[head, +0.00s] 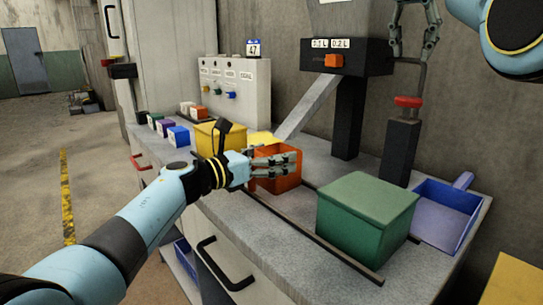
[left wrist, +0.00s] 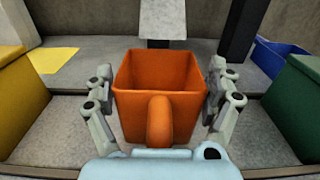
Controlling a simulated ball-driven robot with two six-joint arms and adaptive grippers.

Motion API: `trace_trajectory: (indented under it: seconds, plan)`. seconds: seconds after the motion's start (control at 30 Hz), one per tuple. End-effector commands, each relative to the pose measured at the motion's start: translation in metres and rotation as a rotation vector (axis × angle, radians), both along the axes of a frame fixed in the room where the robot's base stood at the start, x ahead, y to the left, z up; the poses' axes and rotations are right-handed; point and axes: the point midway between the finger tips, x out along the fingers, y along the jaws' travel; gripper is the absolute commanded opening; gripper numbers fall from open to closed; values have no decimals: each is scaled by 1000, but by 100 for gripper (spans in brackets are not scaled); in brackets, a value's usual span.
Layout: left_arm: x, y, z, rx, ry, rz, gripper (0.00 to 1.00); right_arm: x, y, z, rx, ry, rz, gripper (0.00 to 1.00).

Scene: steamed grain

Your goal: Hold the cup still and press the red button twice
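The orange square cup (head: 280,182) stands on the grey counter, its handle facing my left gripper in the left wrist view (left wrist: 160,75). My left gripper (head: 292,160) has one finger on each side of the cup, very close to its walls; it also shows in the left wrist view (left wrist: 161,68). Whether both fingers press on the cup I cannot tell. The red button (head: 408,102) sits on top of a dark post (head: 400,150) to the right. My right gripper (head: 411,54) hangs above the button, fingers apart, with nothing visible between them.
A green box (head: 367,215) and a blue tray (head: 445,215) stand right of the cup. A yellow box (head: 210,138) is on its left. A dispenser (head: 345,57) with a sloping chute (head: 308,105) stands behind. A dark rail (head: 300,235) runs along the counter front.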

Motion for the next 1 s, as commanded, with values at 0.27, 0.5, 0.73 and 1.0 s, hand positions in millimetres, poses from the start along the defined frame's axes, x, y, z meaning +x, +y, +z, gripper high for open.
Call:
trace_trajectory:
  seconds: [0.27, 0.5, 0.73, 1.0]
  plan:
    - [0, 0, 0, 1, 1, 1, 49, 0, 0, 0, 0, 0, 0, 38]
    - [0, 0, 0, 1, 1, 0, 48, 0, 0, 0, 0, 0, 0, 38]
    - [0, 0, 0, 1, 1, 0, 47, 0, 0, 0, 0, 0, 0, 38]
    - [0, 0, 0, 1, 1, 0, 47, 0, 0, 0, 0, 0, 0, 38]
